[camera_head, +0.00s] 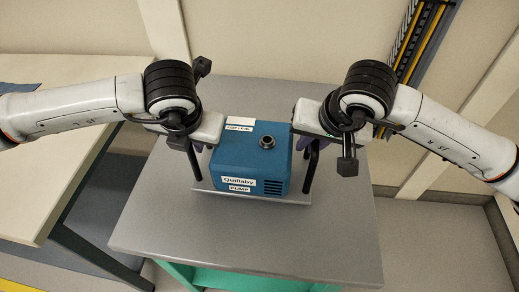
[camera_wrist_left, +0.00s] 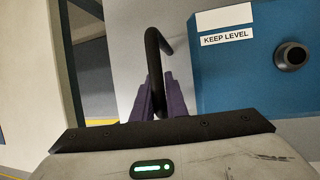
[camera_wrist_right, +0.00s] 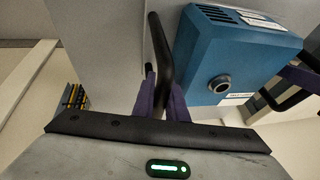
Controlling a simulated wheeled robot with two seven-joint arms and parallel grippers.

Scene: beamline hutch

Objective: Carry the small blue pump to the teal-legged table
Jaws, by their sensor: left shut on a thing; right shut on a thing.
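The small blue pump (camera_head: 250,163), labelled Quillaby Pump, is upright on a thin grey base plate with a black bar handle at each side. It is over the grey top of the teal-legged table (camera_head: 335,240); I cannot tell whether the plate touches the top. My left gripper (camera_head: 206,145) is shut on the left handle, and its purple fingers grip the black bar (camera_wrist_left: 157,60) in the left wrist view. My right gripper (camera_head: 306,143) is shut on the right handle (camera_wrist_right: 160,50). A "keep level" label and a dark round port (camera_wrist_left: 291,56) are on the pump's top.
A pale bench (camera_head: 60,170) stands at the left, with a dark frame below it. A wall and a rack of yellow and black strips (camera_head: 420,45) are behind at the right. The tabletop is clear around the pump.

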